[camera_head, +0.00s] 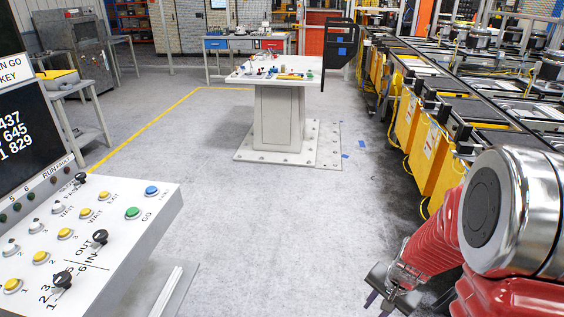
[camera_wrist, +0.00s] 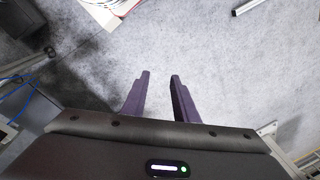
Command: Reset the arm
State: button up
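My red and silver arm (camera_head: 440,237) fills the lower right of the head view, bent with its end hanging low. My gripper (camera_head: 380,302) is at its end, near the bottom edge, above the grey floor. In the wrist view, the two dark purple fingers of my gripper (camera_wrist: 160,90) stand apart with bare floor between them. The gripper is open and holds nothing.
A control panel with buttons (camera_head: 90,245) stands at the left. A white pedestal table (camera_head: 278,115) with small items stands ahead. Yellow conveyor units (camera_head: 425,150) line the right, close to my arm. The floor (camera_head: 240,215) between is clear.

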jog(key=s+a+r+n+t, duration=0.1)
jog(key=s+a+r+n, duration=0.2)
jog(key=r, duration=0.6)
jog(key=s+a+r+n+t, duration=0.1)
jog(key=s+a+r+n, duration=0.2)
jog(key=s+r, duration=0.3)
jog(key=s+a+r+n+t+h, duration=0.1)
jog(key=s+a+r+n+t, duration=0.1)
jog(key=r, duration=1)
jog(key=shift+s+a+r+n, duration=0.25)
jog(key=shift+s+a+n, duration=0.35)
jog(key=shift+s+a, duration=0.55)
jog(key=shift+s+d, duration=0.1)
jog(key=shift+d, duration=0.1)
